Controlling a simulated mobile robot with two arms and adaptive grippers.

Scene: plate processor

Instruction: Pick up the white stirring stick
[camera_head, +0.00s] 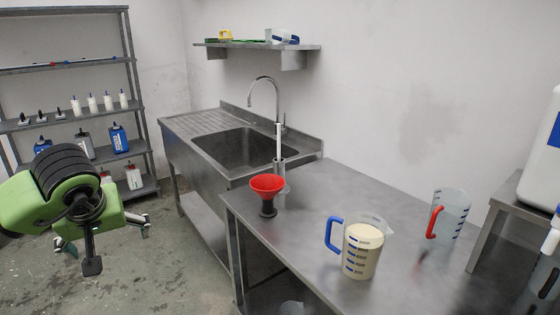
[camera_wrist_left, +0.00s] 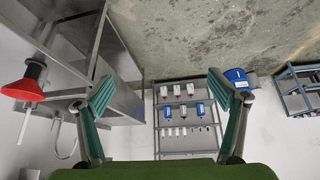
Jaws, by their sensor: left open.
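The white stirring stick (camera_head: 278,143) stands upright behind the red funnel in the head view. Its lower end goes into a small grey metal holder (camera_head: 280,167) at the back of the table, near the sink, and is hidden there. My left gripper (camera_head: 103,238) is over the floor at the left of the head view, well apart from the stick and the table. In the left wrist view its two teal fingers (camera_wrist_left: 160,85) are spread wide with nothing between them. My right gripper is not in view.
A red funnel (camera_head: 267,184) stands in front of the stick. A blue-handled jug (camera_head: 362,250) with pale contents and a red-handled jug (camera_head: 448,214) stand farther right. The sink (camera_head: 240,147) with its tall tap is behind left. Shelves (camera_head: 70,126) hold bottles.

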